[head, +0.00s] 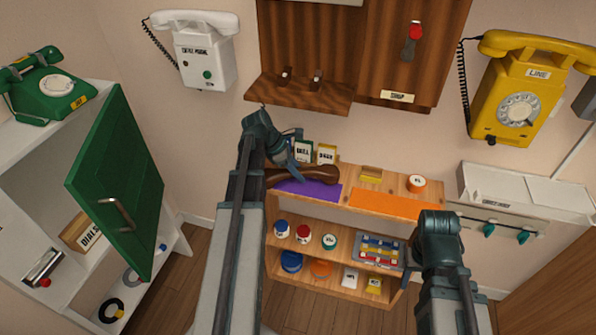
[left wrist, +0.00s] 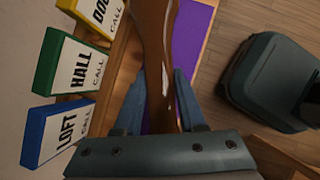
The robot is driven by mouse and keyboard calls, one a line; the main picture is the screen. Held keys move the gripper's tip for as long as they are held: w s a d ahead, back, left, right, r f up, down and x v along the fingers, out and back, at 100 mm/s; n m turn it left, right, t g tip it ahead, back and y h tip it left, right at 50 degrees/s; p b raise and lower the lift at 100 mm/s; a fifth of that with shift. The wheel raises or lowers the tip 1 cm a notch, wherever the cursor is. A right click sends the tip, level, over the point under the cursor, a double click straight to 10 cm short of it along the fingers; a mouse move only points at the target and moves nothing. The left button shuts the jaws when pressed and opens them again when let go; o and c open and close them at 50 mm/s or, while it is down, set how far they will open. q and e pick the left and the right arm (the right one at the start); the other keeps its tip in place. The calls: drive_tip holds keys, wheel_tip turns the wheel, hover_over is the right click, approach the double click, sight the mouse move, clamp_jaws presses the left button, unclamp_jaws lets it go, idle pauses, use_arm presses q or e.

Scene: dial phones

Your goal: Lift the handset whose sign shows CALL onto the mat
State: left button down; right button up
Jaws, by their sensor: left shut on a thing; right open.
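A brown handset (head: 322,174) lies lengthwise along the upper shelf top, over the purple mat (head: 318,197). My left gripper (head: 299,172) is shut on it; the left wrist view shows the handset (left wrist: 156,35) between both fingers. I cannot tell whether it touches the mat. Behind it stand a green HALL sign (head: 303,150) and a yellow DOOR sign (head: 326,153). The left wrist view also shows a blue LOFT sign (left wrist: 62,139); HALL and LOFT read CALL below. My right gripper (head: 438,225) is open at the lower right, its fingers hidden.
An orange mat (head: 388,203), a yellow block (head: 371,174) and a round white-topped jar (head: 417,183) share the shelf. Jars and a tray (head: 380,252) sit below. A green cabinet door (head: 118,180) stands open left. Yellow (head: 518,100) and white (head: 203,62) phones hang above.

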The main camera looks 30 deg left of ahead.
use_arm(q)
drive_tip(key=shift+f+b, duration=0.55)
drive_tip(key=shift+f, duration=0.05)
idle(0.4)
drive_tip(key=shift+c, duration=2)
unclamp_jaws()
drive_tip(key=shift+r, duration=0.1)
drive_tip(key=p+v, duration=1.1)
drive_tip(key=v, duration=0.1)
drive_tip(key=shift+r, duration=0.15)
drive_tip(key=shift+s+a+r+p, duration=0.25)
drive_tip(key=shift+a+r+p, duration=0.1)
drive_tip(key=shift+r+p, duration=0.2)
